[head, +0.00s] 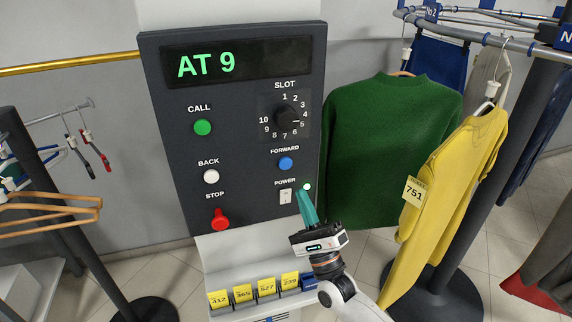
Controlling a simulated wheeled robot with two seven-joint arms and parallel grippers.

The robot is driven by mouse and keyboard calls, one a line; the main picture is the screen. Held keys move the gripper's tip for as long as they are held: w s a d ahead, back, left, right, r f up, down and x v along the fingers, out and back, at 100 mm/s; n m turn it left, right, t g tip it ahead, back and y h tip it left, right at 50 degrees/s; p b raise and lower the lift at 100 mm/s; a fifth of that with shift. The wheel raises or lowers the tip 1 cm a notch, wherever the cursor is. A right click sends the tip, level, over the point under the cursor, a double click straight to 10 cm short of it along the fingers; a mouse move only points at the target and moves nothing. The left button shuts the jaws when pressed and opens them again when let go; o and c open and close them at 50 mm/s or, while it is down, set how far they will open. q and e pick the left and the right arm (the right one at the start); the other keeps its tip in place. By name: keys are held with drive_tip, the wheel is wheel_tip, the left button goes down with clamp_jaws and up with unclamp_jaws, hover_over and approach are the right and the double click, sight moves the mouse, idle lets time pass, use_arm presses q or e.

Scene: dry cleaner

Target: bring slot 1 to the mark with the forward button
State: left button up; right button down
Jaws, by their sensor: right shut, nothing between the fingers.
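The control panel (245,150) stands in the middle, and its display (237,63) reads "AT 9" in green. The blue forward button (285,163) is on the panel's right side, below the slot dial (287,117). The dial's white pointer appears to face 5. My right gripper (306,192) is shut and empty, its teal fingers pointing up. In the picture its tips are below and right of the blue button, beside the power switch (285,196), and do not cover the button. The slot mark is not identifiable. My left gripper is out of view.
The panel also has a green call button (202,127), a white back button (211,176) and a red stop button (220,219). Yellow numbered tickets (243,293) stand below. Green (385,140) and yellow (445,190) garments hang close on the right. Wooden hangers (50,200) are left.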

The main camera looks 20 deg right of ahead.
sight(285, 163)
drive_tip(key=w+b, duration=0.2)
drive_tip(key=w, duration=0.2)
drive_tip(key=w+b, duration=0.2)
drive_tip(key=w, duration=0.2)
drive_tip(key=shift+w+a, duration=0.2)
drive_tip(key=shift+w, duration=0.1)
idle(1.7)
drive_tip(key=shift+w+b, duration=0.2)
drive_tip(key=shift+b, duration=0.4)
drive_tip(key=shift+w, duration=0.2)
